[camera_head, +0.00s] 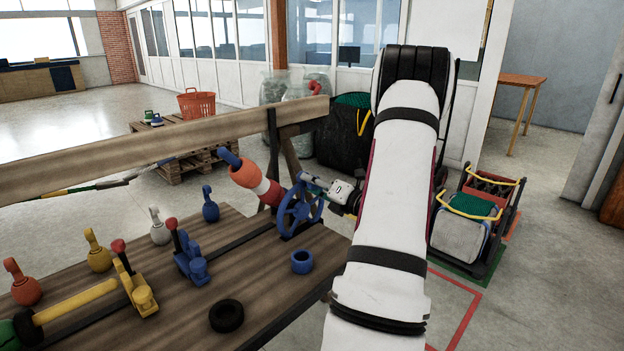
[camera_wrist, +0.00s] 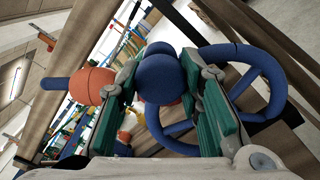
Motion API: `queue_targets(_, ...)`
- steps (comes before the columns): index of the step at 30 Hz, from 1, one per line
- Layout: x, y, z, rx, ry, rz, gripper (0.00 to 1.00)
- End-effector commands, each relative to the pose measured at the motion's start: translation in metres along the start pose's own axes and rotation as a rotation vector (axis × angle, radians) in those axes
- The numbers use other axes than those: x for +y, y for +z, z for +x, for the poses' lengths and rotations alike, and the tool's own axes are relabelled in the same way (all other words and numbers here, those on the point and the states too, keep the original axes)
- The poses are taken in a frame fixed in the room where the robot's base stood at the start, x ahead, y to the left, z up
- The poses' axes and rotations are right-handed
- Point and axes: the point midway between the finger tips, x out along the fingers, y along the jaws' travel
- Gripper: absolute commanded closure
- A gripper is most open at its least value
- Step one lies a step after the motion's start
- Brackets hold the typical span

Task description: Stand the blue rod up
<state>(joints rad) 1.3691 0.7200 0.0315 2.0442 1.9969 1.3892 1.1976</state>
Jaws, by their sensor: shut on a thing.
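The blue rod (camera_head: 228,158) shows as a short tip above an orange, white and red float stack, which leans up to the left behind the table. In the wrist view the rod tip (camera_wrist: 54,84) sticks out left of an orange ball. A blue handwheel (camera_head: 291,225) stands at the table's far right corner, and its rim (camera_wrist: 278,82) shows right of the jaws. My gripper (camera_head: 306,181) is at the wheel's top. Its green-padded jaws (camera_wrist: 163,98) are shut on a rounded blue knob (camera_wrist: 158,77) by the rim. Whether the knob joins the wheel is hidden.
A wooden beam (camera_head: 120,154) runs behind the table (camera_head: 250,262). A blue block with a red-knobbed lever (camera_head: 188,255), a yellow one (camera_head: 135,290), several small floats, a blue ring (camera_head: 302,262) and a black ring (camera_head: 227,316) lie on it. Crates (camera_head: 470,235) stand right of my arm.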

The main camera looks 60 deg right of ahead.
Motion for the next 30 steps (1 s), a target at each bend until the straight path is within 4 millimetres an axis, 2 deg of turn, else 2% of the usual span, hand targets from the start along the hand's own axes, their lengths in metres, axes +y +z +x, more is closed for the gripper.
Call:
queue_targets(9, -0.013, 0.014, -0.002, -0.003, -0.005, 0.158, 1.00)
queue_targets(30, -0.046, 0.030, -0.002, -0.004, -0.005, 0.506, 1.00)
